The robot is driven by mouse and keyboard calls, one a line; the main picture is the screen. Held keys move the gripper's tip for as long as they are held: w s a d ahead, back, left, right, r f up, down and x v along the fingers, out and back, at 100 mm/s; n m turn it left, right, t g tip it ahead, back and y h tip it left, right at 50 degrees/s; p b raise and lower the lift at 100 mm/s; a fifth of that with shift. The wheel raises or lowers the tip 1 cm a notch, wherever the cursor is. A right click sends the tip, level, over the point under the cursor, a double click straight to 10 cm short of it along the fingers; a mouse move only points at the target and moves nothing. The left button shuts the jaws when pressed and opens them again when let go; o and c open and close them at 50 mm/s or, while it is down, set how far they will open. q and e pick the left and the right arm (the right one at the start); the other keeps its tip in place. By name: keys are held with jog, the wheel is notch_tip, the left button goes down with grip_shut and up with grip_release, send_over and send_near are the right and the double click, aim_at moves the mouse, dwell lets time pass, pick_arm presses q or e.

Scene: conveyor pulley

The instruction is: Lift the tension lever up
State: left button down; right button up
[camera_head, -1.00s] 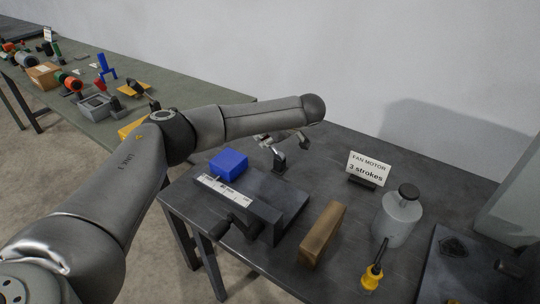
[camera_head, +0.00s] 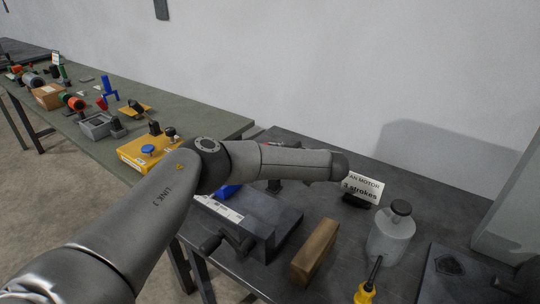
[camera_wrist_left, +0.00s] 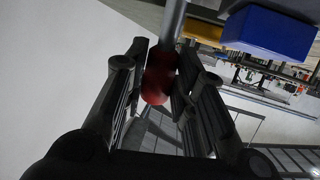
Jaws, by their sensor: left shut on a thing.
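In the left wrist view my left gripper (camera_wrist_left: 160,82) is shut on a red knob (camera_wrist_left: 158,88). The knob sits at the end of a grey metal rod (camera_wrist_left: 172,20), which I take to be the tension lever. In the head view my left arm crosses the middle and hides most of the gripper and the lever's mount. The lever's lower end and pivot cannot be made out. My right gripper is in neither view.
A blue block (camera_wrist_left: 267,35) is close by, largely behind my arm in the head view. A dark vise (camera_head: 262,222), wooden block (camera_head: 315,250), grey canister (camera_head: 390,238), yellow-handled tool (camera_head: 365,294) and sign (camera_head: 362,187) stand on the dark table. A yellow button box (camera_head: 146,150) is left.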

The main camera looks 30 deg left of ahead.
pick_arm(q)
jog(key=c, duration=1.2)
grip_release()
jog(key=shift+d, duration=0.1)
jog(key=v, duration=1.2)
jog(key=shift+s+f, duration=0.1)
jog(key=shift+f, duration=0.05)
